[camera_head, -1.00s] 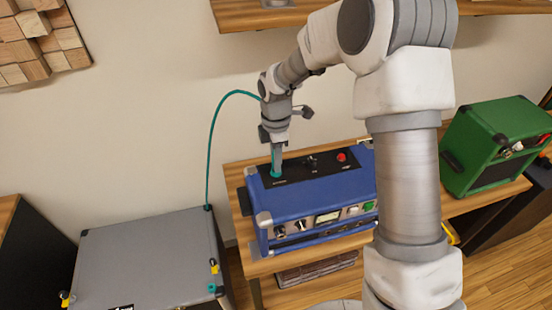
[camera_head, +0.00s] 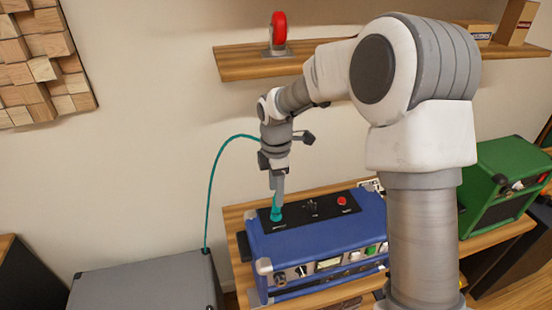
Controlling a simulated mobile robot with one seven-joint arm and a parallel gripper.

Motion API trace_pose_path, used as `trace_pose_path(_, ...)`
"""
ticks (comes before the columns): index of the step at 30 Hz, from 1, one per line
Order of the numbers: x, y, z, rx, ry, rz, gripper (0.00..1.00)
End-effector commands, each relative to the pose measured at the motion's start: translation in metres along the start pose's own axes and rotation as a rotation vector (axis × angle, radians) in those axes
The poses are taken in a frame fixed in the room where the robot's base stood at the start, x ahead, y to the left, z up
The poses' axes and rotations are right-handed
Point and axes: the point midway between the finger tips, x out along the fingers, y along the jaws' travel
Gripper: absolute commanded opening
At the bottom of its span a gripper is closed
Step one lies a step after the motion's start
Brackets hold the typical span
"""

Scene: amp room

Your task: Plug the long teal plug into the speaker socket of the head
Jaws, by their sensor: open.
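The blue amp head (camera_head: 325,240) sits on a wooden bench with a black panel (camera_head: 340,207) on its top. The teal plug (camera_head: 277,213) stands upright at the left end of this panel, with its lower end at the panel surface. How deep it sits and the socket under it cannot be seen. My gripper (camera_head: 278,193) points straight down over the plug and is open, its fingers at the plug's upper part. A teal cable (camera_head: 214,165) arches from the back of a grey cabinet up behind my gripper.
The grey cabinet (camera_head: 145,288) stands at lower left. A green amp (camera_head: 498,182) is on the bench at right. A red knob (camera_head: 342,201) is on the panel's right.

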Motion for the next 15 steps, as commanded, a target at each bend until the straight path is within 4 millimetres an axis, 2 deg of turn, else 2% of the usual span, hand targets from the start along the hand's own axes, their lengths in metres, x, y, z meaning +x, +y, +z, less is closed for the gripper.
trace_pose_path(1, -0.015, 0.001, 0.000, 0.001, 0.000, 0.007, 0.61)
trace_pose_path(9, -0.079, 0.001, 0.000, 0.001, 0.000, 0.004, 0.61)
trace_pose_path(15, -0.109, 0.001, 0.000, 0.000, 0.000, 0.002, 0.61)
